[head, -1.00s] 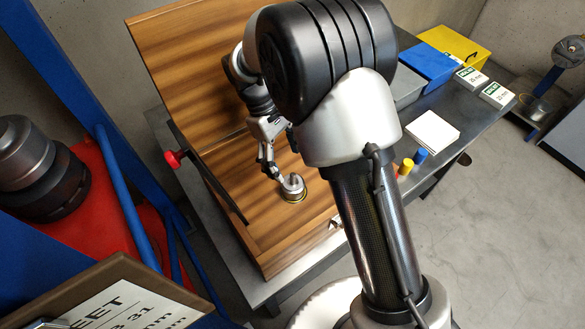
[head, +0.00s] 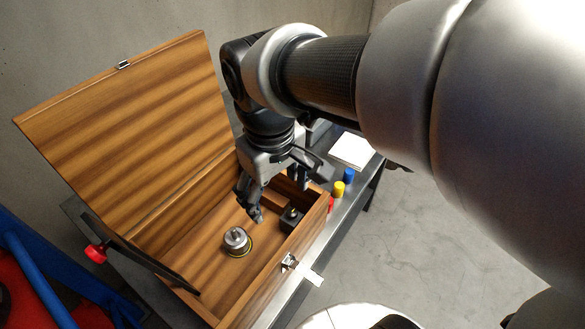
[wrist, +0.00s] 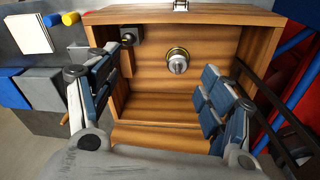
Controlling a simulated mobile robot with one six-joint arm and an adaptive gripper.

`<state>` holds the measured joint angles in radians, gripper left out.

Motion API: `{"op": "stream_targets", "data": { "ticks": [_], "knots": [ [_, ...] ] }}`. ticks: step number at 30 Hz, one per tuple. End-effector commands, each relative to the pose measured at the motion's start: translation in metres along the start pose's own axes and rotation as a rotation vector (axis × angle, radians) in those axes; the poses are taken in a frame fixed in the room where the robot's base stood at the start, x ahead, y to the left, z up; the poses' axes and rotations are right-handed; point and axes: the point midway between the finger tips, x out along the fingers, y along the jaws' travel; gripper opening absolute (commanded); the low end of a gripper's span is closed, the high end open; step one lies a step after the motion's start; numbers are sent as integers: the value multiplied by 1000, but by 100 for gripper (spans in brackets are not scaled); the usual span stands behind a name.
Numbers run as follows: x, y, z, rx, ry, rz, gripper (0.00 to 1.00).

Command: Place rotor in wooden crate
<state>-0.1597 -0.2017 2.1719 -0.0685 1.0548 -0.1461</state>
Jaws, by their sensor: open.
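The rotor (head: 236,240), a silver cylinder with a brass-coloured rim, stands on the floor of the open wooden crate (head: 205,305). In the wrist view the rotor (wrist: 177,62) sits near the crate's latch-side wall, between my two fingers but farther off. My gripper (head: 257,212) is open and empty, above the crate and to the upper right of the rotor in the head view. The spread fingers of my gripper (wrist: 160,95) show on both sides of the wrist view, apart from the rotor.
The crate's lid (head: 130,140) stands raised. A dark block (head: 291,219) sits in the crate's corner. Red, yellow (head: 339,188) and blue (head: 349,175) cylinders and a white pad (head: 351,150) are on the bench beside the crate. A red knob (head: 96,253) is left of it.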

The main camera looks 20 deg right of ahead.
Motion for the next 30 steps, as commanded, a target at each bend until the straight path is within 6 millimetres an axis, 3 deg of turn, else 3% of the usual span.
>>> {"op": "stream_targets", "data": {
  "ticks": [1, 6, 11, 30],
  "knots": [
    [-10, 4, 20, 58, 51, 4, 73],
    [-19, 5, 70, 221, 184, 8, 73],
    [-16, 3, 96, 314, 260, 10, 73],
    [-19, 2, 103, 344, 286, 10, 73]
  ]
}}
